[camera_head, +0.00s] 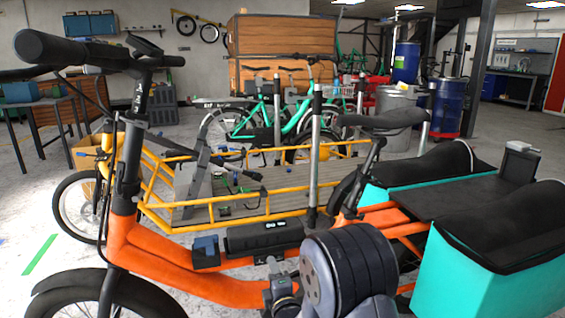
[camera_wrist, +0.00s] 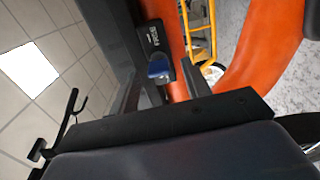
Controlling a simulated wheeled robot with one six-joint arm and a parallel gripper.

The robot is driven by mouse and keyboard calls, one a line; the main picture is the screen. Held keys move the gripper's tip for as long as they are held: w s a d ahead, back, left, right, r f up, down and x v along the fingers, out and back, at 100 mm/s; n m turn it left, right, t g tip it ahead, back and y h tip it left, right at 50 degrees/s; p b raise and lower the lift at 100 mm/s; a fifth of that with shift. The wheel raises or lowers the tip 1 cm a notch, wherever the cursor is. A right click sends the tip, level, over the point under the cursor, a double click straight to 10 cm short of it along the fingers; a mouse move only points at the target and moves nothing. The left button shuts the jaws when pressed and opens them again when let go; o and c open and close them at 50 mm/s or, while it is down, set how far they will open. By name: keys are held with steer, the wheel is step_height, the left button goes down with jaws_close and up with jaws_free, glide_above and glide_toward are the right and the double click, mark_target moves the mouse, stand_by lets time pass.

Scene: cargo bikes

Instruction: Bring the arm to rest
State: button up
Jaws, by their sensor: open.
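My arm (camera_head: 350,275) shows at the bottom centre of the head view as a thick black and grey ribbed joint, in front of the orange cargo bike (camera_head: 190,275). In the wrist view, the dark end of my gripper (camera_wrist: 161,85) fills the lower part, with its jaws apart. A black battery case (camera_wrist: 155,38) on the bike and a small blue piece (camera_wrist: 159,69) show beyond the jaws. The case also lies along the orange frame (camera_head: 265,237) in the head view. I see nothing held, though the jaw tips are hard to make out.
Handlebars (camera_head: 80,53) rise at left and a black saddle (camera_head: 384,117) stands above my arm. Teal panniers (camera_head: 490,270) crowd the right. A yellow cargo bike (camera_head: 160,205) stands close behind. Open floor (camera_head: 30,220) shows at far left.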

steer(key=shift+w+a, duration=0.2)
steer(key=shift+w, duration=0.35)
steer(key=p+v, duration=0.2)
steer(key=v, duration=0.9)
steer(key=w+a+m+b, duration=0.2)
steer(key=w+m, duration=0.8)
steer(key=m, duration=0.8)
steer(key=shift+w+a+r, duration=0.25)
steer(key=shift+w+a, duration=0.05)
steer(key=shift+w, duration=0.05)
steer(key=shift+s, duration=0.1)
stand_by(0.6)
